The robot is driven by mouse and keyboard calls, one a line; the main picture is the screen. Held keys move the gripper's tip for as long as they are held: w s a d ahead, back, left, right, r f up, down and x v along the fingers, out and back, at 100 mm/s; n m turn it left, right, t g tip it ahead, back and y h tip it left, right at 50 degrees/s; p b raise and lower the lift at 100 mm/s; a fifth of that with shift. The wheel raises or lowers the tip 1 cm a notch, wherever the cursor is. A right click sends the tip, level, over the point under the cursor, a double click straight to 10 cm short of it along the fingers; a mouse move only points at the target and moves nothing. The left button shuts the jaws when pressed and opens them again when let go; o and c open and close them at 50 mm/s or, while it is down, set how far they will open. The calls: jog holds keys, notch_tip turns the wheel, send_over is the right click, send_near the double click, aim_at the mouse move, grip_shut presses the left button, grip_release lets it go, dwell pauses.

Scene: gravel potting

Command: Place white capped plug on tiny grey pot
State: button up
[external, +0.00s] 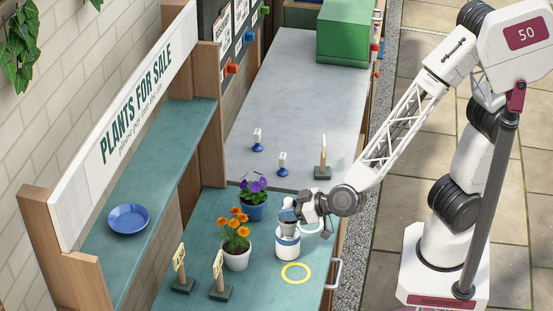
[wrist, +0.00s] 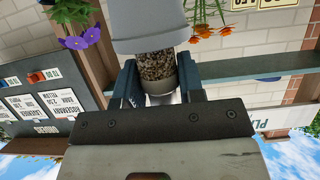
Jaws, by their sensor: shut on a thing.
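My gripper (external: 289,214) is shut on a short plug with gravel-filled sides (wrist: 157,68) and a whitish end (wrist: 161,98), which I take for the white capped plug. In the wrist view, which is upside down, my gripper's dark blue fingers (wrist: 158,62) flank it. A grey pot (wrist: 150,20) is right beside the plug's gravel end, its rim facing it. In the external view the small grey pot (external: 288,229) is under my gripper, above a white base with a blue band (external: 287,248). The fingers mostly hide the plug there; I cannot tell whether it touches the pot.
A yellow ring (external: 295,273) marks the green bench in front. An orange-flowered white pot (external: 236,258) and a purple-flowered blue pot (external: 254,208) stand close on the left. Small signs (external: 219,282) stand nearby. The grey bench top (external: 300,90) behind is mostly clear.

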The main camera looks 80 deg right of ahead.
jog(key=shift+f, duration=0.2)
jog(key=o, duration=0.9)
jog(key=shift+r, duration=0.15)
jog(key=shift+s+r, duration=0.1)
jog(key=shift+s, duration=0.05)
jog(key=shift+s+r, duration=0.3)
jog(key=shift+s, duration=0.3)
jog(key=v, duration=1)
jog(key=shift+s, duration=0.2)
jog(key=shift+w+r, duration=0.1)
jog(key=shift+r, duration=0.05)
